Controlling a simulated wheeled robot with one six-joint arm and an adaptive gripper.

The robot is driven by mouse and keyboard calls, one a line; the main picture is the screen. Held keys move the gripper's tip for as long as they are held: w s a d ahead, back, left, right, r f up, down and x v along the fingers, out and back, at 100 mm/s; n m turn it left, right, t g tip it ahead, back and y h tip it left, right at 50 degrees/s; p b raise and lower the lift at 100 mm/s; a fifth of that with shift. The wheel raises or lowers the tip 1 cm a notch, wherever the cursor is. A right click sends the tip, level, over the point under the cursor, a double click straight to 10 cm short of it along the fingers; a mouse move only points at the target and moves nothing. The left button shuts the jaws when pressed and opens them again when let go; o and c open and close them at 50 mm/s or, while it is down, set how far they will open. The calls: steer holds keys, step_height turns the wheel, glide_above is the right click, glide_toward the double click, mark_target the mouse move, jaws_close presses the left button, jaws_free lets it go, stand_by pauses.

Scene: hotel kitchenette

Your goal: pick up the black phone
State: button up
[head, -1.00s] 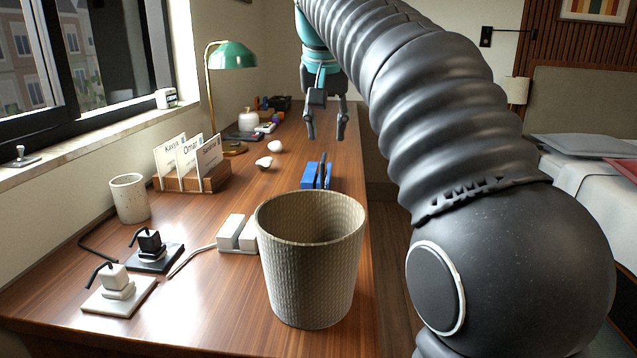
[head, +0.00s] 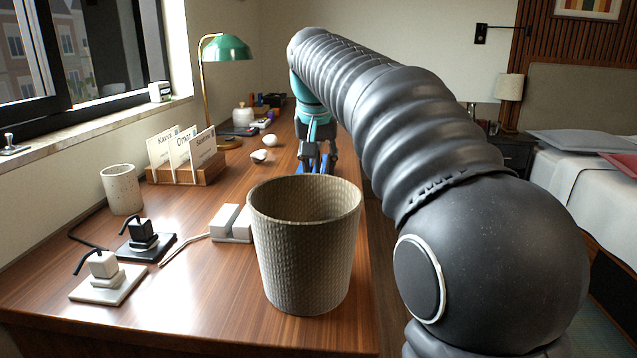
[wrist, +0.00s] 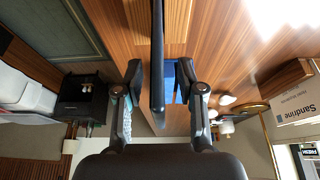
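The black phone (wrist: 157,55) shows edge-on in the wrist view as a thin dark upright bar. A blue stand (wrist: 182,78) is beside it on the desk. My gripper (wrist: 167,86) is open, with one finger on each side of the phone and a visible gap to both. In the head view my gripper (head: 318,160) is low over the blue stand (head: 300,168), which it mostly hides. The phone cannot be made out clearly there.
A woven basket (head: 305,250) stands in front of my gripper on the wooden desk (head: 190,300). White blocks (head: 231,223), a name-card holder (head: 188,165), a cup (head: 122,190), two white pebble-like things and a green lamp (head: 226,48) stand left.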

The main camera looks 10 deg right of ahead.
steer(key=shift+w+d+f, duration=0.1)
steer(key=shift+w+f, duration=0.15)
steer(key=shift+f, duration=0.45)
jaws_close()
steer(key=shift+r, duration=0.1)
steer(key=shift+r, duration=0.5)
steer(key=s+d+r+p, duration=0.3)
steer(key=s+d+r, duration=0.1)
steer(key=d+r, duration=0.6)
steer(key=shift+d, duration=0.5)
